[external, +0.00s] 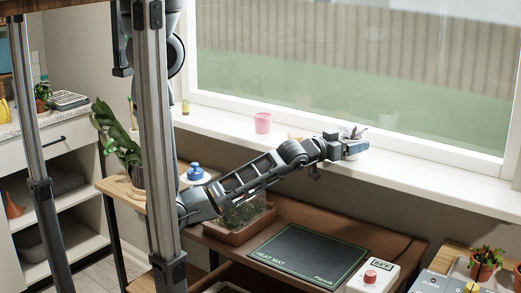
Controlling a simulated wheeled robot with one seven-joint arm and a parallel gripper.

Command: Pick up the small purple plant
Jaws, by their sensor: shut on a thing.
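The small purple plant (353,131) shows its pale purple leaves just above and behind my gripper, over the window sill. My gripper (357,147) is at the end of my outstretched arm and is shut on the plant's lower part. The jaws hide most of what they hold, so its pot is mostly out of sight. I cannot tell whether the plant rests on the sill or is raised a little above it.
A pink pot (263,122) stands on the white window sill (440,178), left of my gripper. Below are a heat mat (307,254), a planter tray (240,226) and a white box with a red knob (371,276). A leafy plant (117,140) stands at left.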

